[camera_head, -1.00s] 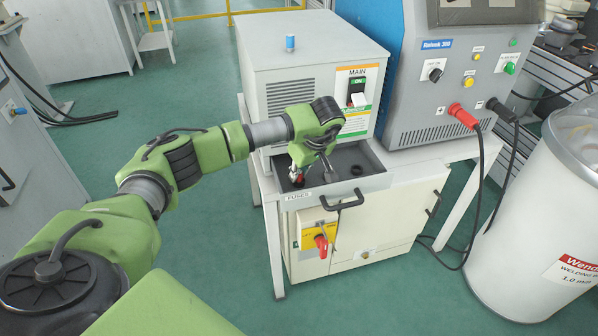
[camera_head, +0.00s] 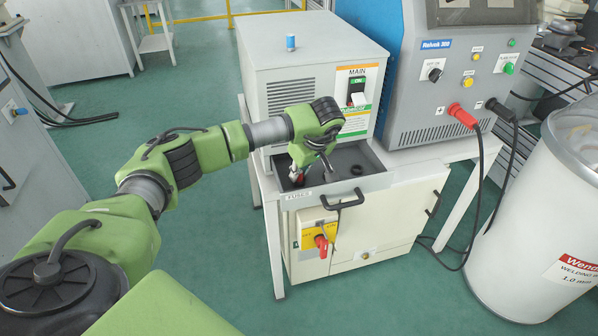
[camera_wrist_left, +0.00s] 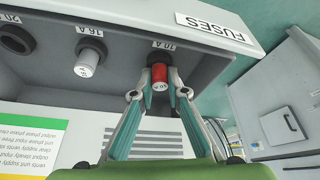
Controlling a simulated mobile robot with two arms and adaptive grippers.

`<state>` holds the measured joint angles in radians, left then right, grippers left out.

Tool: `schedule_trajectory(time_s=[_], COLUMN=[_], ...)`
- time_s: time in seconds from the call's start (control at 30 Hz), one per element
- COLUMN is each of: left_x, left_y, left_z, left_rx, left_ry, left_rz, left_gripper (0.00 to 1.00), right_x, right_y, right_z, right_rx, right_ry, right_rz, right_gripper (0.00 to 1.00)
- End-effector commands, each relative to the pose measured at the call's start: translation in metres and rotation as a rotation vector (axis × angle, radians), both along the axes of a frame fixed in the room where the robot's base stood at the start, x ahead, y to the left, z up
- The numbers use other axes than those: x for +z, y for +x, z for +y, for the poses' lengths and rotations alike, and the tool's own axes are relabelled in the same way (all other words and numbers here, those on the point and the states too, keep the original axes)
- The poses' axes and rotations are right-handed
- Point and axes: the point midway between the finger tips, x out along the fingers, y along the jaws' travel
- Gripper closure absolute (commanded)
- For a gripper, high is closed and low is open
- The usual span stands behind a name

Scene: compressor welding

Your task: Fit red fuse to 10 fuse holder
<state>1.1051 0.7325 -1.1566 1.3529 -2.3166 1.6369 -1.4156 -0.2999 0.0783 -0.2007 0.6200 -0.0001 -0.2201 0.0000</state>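The red fuse (camera_wrist_left: 159,76) sits between the fingertips of my left gripper (camera_wrist_left: 160,84) in the left wrist view. The fingers appear closed on its sides. The fuse is lined up with the dark 10 A holder (camera_wrist_left: 162,56) and its end meets or enters it; how deep it sits I cannot tell. In the head view my left gripper (camera_head: 299,176) reaches down into the open fuses drawer (camera_head: 372,184), with a bit of red at its tips. My right gripper is not in view.
A white fuse (camera_wrist_left: 87,63) sits at the 16 A holder beside the red one. The 20 A holder (camera_wrist_left: 17,40) lies further left. The drawer walls are close around my gripper. A white cabinet (camera_head: 310,60) stands behind the drawer.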

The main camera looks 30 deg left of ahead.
Motion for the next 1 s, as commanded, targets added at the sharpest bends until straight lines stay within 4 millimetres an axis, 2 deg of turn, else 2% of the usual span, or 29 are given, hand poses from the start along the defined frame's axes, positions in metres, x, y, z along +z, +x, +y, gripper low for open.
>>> schedule_trajectory(time_s=[0.03, 0.07, 0.67, 0.87, 1.0], left_x=[-0.012, -0.012, -0.007, 0.014, 0.042], left_y=[-0.006, -0.006, -0.003, -0.005, -0.01], left_z=[-0.003, -0.003, -0.003, -0.01, -0.021], left_rx=[-0.003, -0.003, -0.005, -0.006, -0.006], left_ry=[-0.004, -0.004, -0.005, -0.005, -0.003], left_rz=[0.02, 0.021, 0.011, 0.007, 0.005], left_gripper=[0.73, 0.66, 0.66, 0.66, 0.66], right_x=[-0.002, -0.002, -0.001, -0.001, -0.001], right_y=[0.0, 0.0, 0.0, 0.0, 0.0], right_z=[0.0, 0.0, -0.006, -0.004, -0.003], right_rx=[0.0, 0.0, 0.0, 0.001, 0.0], right_ry=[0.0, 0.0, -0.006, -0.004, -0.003], right_rz=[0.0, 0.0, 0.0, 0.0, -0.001], right_gripper=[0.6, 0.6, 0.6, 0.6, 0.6])
